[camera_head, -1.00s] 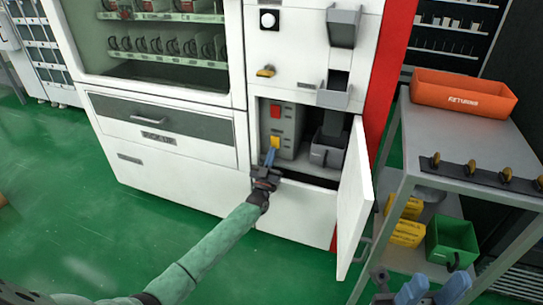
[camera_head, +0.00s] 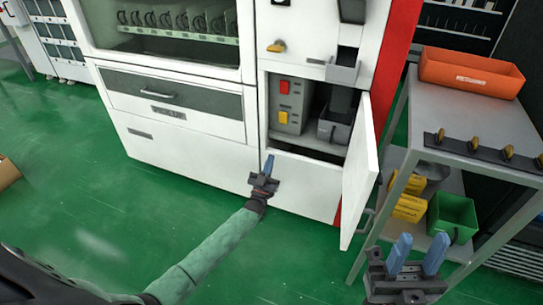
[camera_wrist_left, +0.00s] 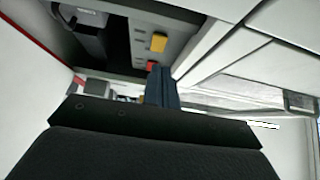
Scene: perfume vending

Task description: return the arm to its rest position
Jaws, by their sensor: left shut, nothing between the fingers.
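My left gripper (camera_head: 267,166) is shut and empty, its blue fingers together. It hangs in front of the white vending machine (camera_head: 205,150), just below and left of the open compartment. In the left wrist view its closed fingers (camera_wrist_left: 161,88) point toward the compartment. Inside the compartment, a grey box carries a red button (camera_head: 284,87) and a yellow button (camera_head: 284,118); both also show in the left wrist view, where the yellow button (camera_wrist_left: 158,42) is above the red one (camera_wrist_left: 152,66). My right gripper (camera_head: 416,256) is open and empty at the lower right, its blue fingers apart.
The compartment's white door (camera_head: 359,180) stands open to the right of my left gripper. A grey shelf table (camera_head: 465,110) holds an orange bin (camera_head: 471,72), with yellow bins (camera_head: 410,207) and a green bin (camera_head: 452,217) lower down.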

